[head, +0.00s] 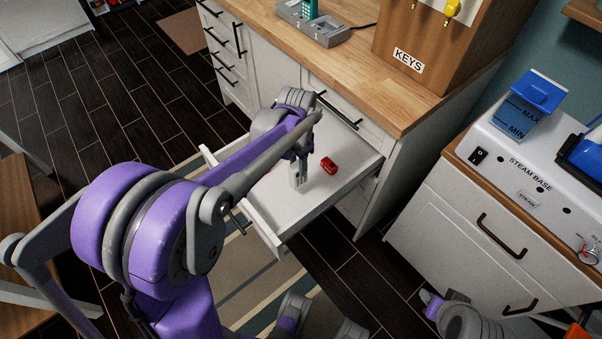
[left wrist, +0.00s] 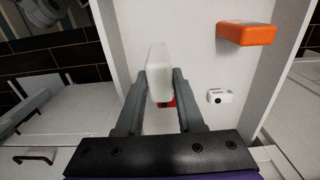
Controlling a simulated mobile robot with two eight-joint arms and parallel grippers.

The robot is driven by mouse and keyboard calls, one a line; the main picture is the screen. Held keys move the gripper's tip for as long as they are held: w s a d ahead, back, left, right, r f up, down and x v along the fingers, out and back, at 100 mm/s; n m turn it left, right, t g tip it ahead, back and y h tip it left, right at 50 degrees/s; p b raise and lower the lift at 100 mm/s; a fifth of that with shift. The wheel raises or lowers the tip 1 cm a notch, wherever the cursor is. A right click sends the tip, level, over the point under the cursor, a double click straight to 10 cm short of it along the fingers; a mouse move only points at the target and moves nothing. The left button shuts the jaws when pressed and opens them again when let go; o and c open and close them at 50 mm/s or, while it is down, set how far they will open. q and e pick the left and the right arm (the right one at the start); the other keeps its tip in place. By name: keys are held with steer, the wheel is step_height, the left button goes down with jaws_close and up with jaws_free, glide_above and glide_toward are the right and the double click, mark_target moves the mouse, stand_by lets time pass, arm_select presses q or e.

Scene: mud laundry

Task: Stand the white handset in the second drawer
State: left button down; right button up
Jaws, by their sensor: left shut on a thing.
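The white handset (head: 299,181) is held upright by my left gripper (head: 297,158), over the floor of the open drawer (head: 335,192). In the left wrist view the handset (left wrist: 160,68) is a pale block between the two fingers of the left gripper (left wrist: 160,88), which are shut on it. The drawer is pulled out below a closed top drawer (head: 336,103). I cannot tell whether the handset's lower end touches the drawer floor. Parts of my right arm show at the bottom right of the head view, but its fingertips cannot be made out.
A red item (head: 329,165) lies in the drawer. In the left wrist view, an orange block (left wrist: 246,33) and a small white item (left wrist: 220,97) lie right of the handset. A grey charging base (head: 312,25) with a green handset (head: 309,8) stands on the wooden counter (head: 350,62).

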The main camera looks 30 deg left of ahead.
mark_target(298, 177)
arm_select(q)
steer(key=shift+f+b, duration=0.5)
steer(key=shift+f, duration=2.7)
steer(key=c, duration=1)
jaws_free()
steer(key=shift+f, duration=0.2)
steer(key=o, duration=0.5)
steer(key=shift+r, duration=0.1)
